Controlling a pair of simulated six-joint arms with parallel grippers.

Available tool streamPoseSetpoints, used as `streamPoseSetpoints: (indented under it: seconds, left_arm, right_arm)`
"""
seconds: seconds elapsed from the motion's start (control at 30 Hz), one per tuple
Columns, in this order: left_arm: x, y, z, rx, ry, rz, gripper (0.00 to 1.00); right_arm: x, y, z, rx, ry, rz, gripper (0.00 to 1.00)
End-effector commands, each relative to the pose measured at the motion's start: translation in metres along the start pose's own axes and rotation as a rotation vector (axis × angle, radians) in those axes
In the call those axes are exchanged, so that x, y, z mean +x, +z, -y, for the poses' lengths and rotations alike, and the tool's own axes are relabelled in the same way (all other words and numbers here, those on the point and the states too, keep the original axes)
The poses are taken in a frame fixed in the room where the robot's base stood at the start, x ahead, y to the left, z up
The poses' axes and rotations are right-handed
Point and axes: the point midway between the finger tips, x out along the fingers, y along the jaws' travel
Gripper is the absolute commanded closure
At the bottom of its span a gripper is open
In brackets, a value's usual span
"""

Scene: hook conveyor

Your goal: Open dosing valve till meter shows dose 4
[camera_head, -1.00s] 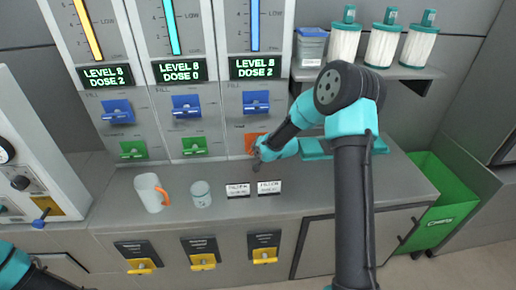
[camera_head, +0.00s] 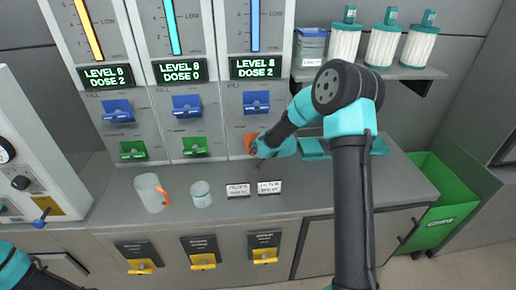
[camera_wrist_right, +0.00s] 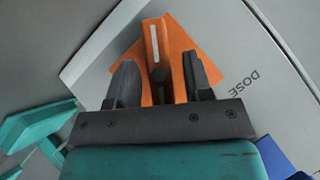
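The orange dosing valve (camera_head: 249,142) sits low on the right-hand dispenser. Its meter (camera_head: 256,67) reads LEVEL 8, DOSE 2. My right gripper (camera_head: 259,151) is at this valve. In the right wrist view the fingers (camera_wrist_right: 161,80) stand on both sides of the orange handle (camera_wrist_right: 153,42) and appear shut on it; the contact itself is partly hidden. The left meter (camera_head: 107,76) reads LEVEL 8, DOSE 2, the middle one (camera_head: 180,70) LEVEL 8, DOSE 0. Their dosing valves are green, left (camera_head: 133,150) and middle (camera_head: 195,147). My left gripper is out of view.
A white mug (camera_head: 151,191) with an orange handle and a small cup (camera_head: 201,194) stand on the counter left of my right gripper. Two label cards (camera_head: 238,190) are in front. A shelf (camera_head: 420,73) with filter cartridges is at right, a green bin (camera_head: 440,205) below.

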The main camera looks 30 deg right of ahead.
Motion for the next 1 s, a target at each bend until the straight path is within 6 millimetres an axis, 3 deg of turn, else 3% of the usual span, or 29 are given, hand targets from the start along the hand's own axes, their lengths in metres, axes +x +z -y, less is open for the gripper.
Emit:
streamPoseSetpoints:
  seconds: [0.47,1.0]
  left_arm:
    - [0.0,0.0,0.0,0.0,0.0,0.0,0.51]
    - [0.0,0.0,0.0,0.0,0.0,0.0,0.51]
  right_arm:
    - [-0.01,0.0,0.0,0.0,0.0,0.0,0.51]
    - [-0.094,-0.001,0.0,0.0,0.0,-0.002,0.51]
